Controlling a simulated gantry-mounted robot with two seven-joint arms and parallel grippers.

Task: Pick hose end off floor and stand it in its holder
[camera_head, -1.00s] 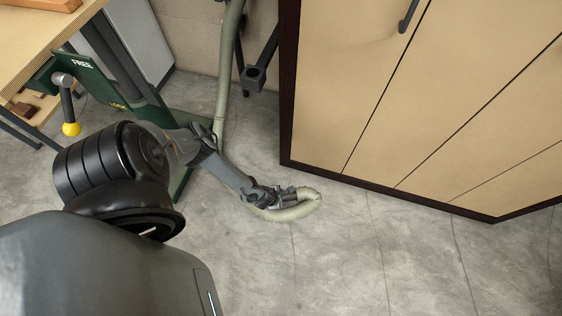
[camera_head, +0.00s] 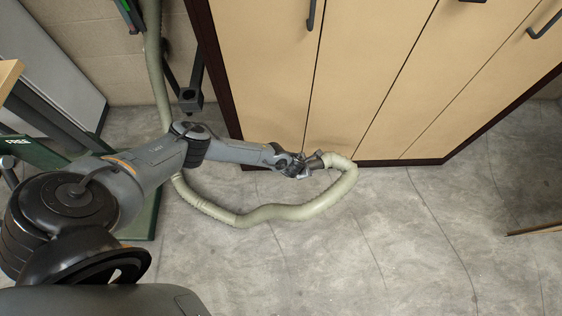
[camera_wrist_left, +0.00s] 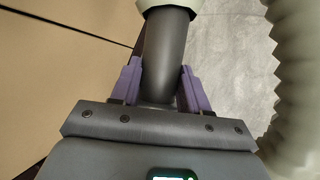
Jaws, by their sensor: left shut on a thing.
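The hose (camera_head: 275,213) is pale green and ribbed. It runs down at the back left, loops over the floor and curls back to its dark grey end (camera_head: 316,161). My left gripper (camera_head: 304,165) is shut on that end, close in front of the cabinet's lower part. In the left wrist view, the purple fingers (camera_wrist_left: 162,88) sit on both sides of the dark tube (camera_wrist_left: 166,48), with the pale hose beyond. A dark square bracket (camera_head: 190,100), apparently the holder, stands at the back left, apart from the hose end. My right gripper is not in view.
A tan cabinet (camera_head: 385,70) with dark edges fills the back right. A green stand (camera_head: 35,152) and a workbench edge (camera_head: 8,78) are at the left. A wooden piece (camera_head: 535,229) shows at the right edge.

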